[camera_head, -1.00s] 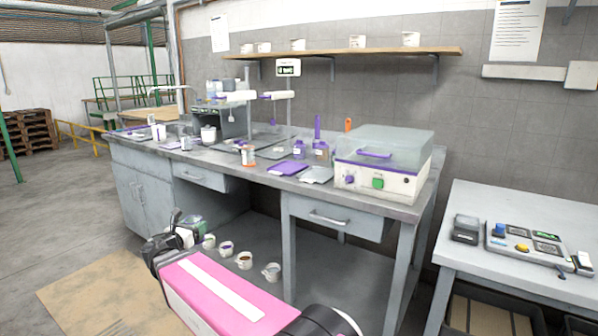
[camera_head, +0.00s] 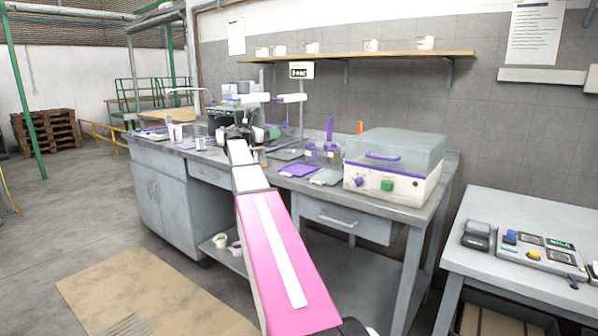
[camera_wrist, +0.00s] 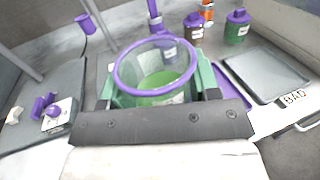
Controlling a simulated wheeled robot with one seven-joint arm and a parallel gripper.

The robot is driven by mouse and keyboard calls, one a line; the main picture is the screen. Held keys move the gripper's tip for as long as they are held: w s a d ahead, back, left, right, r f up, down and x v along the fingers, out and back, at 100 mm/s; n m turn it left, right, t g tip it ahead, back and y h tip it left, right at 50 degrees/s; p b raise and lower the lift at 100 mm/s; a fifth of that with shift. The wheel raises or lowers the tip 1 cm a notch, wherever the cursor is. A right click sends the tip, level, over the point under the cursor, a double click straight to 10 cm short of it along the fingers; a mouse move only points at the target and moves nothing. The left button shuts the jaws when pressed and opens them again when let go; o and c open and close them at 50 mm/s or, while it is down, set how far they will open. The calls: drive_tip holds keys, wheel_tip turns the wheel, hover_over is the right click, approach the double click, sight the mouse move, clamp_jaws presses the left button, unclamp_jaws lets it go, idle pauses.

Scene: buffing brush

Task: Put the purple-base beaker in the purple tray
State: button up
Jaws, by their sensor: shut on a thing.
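A clear beaker (camera_wrist: 140,62) with a purple rim is in my gripper in the wrist view. Its bottom looks green from inside, and its outer base is hidden. My gripper (camera_wrist: 158,88) is shut on the beaker, with green finger pads at both sides. In the head view my gripper (camera_head: 245,132) is above the bench, left of the purple tray, and the beaker is hard to make out. The purple tray (camera_head: 297,170) lies flat on the bench. In the wrist view the purple tray (camera_wrist: 231,88) shows partly, right of the beaker.
A grey tray (camera_head: 326,177) marked "BAD" in the wrist view lies right of the purple tray. Purple-capped bottles (camera_wrist: 238,27) stand behind. A lidded machine (camera_head: 393,165) stands farther right. A stand and a purple-knobbed device (camera_wrist: 54,110) are at the left.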

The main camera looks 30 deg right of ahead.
drive_tip(key=shift+s+d+r, duration=0.1)
drive_tip(key=shift+d+r, duration=0.05)
drive_tip(key=shift+d, duration=0.3)
drive_tip(key=s+d+f, duration=0.2)
drive_tip(key=d, duration=0.1)
drive_tip(key=s+d+f, duration=0.2)
drive_tip(key=d, duration=0.1)
drive_tip(key=s+d+f, duration=0.2)
drive_tip(key=d, duration=0.1)
drive_tip(key=shift+s+f, duration=0.25)
drive_tip(key=shift+f, duration=2.15)
drive_tip(key=shift+f, duration=0.1)
drive_tip(key=o, duration=1)
drive_tip(key=shift+c, duration=0.2)
drive_tip(key=a, duration=0.8)
drive_tip(key=s+a, duration=0.1)
drive_tip(key=a, duration=0.3)
